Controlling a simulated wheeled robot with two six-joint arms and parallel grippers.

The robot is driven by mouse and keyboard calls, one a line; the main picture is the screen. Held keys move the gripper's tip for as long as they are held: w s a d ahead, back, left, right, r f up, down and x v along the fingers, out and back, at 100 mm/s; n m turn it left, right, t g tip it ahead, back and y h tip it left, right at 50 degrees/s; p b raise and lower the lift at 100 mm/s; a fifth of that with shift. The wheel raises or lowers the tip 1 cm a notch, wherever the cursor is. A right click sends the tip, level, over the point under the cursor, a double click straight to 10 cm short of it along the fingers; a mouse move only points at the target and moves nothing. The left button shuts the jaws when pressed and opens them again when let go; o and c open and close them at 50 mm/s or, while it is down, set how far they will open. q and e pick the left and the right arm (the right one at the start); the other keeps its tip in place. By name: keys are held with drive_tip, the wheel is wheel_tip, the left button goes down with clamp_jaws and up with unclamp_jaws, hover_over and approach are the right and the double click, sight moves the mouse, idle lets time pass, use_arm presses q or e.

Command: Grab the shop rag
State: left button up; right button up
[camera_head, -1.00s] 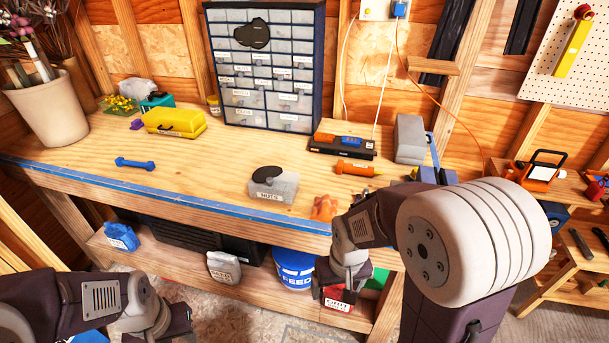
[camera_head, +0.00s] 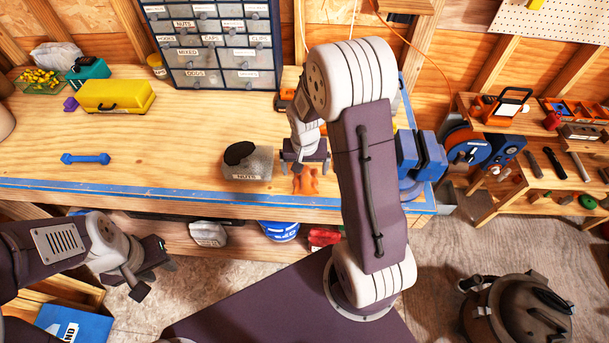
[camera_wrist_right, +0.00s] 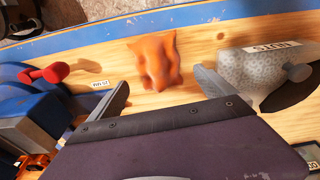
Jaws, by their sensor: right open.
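The shop rag looks to be the crumpled orange cloth (camera_head: 305,182) lying near the front edge of the wooden workbench (camera_head: 200,140). My right gripper (camera_head: 304,165) is above and just behind it, open and empty. In the right wrist view the orange cloth (camera_wrist_right: 155,60) lies ahead of the spread fingers (camera_wrist_right: 163,92), apart from them. My left gripper (camera_head: 155,279) hangs low at the left, in front of the bench, with its fingertips apart and nothing between them.
A grey bin with a dark lump on top (camera_head: 247,162) stands just left of the cloth. A blue vise (camera_head: 420,155) is to the right. A blue dumbbell (camera_head: 85,159) and yellow case (camera_head: 115,96) lie further left. A brown shop vacuum (camera_head: 518,305) stands on the floor.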

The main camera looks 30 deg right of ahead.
sight(306, 174)
wheel_tip(306, 174, down, 3)
drive_tip(key=shift+r, duration=0.15)
drive_tip(key=shift+s+d+f, duration=0.1)
drive_tip(key=shift+f, duration=0.1)
drive_tip(key=c, duration=1.4)
use_arm(q)
drive_tip(key=shift+s+r, duration=0.3)
drive_tip(key=shift+r, duration=0.05)
use_arm(e)
wheel_tip(306, 174, up, 4)
drive_tip(key=shift+r, duration=0.15)
use_arm(q)
drive_tip(key=shift+f+b, duration=0.8)
drive_tip(key=shift+f, duration=0.05)
use_arm(e)
drive_tip(key=s+d+r, duration=0.4)
drive_tip(key=s+d, duration=0.1)
drive_tip(key=s+d+r, duration=0.2)
drive_tip(key=d, duration=0.1)
drive_tip(key=shift+s+d+r, duration=0.25)
drive_tip(key=shift+s+r, duration=0.1)
drive_tip(key=shift+s, duration=0.05)
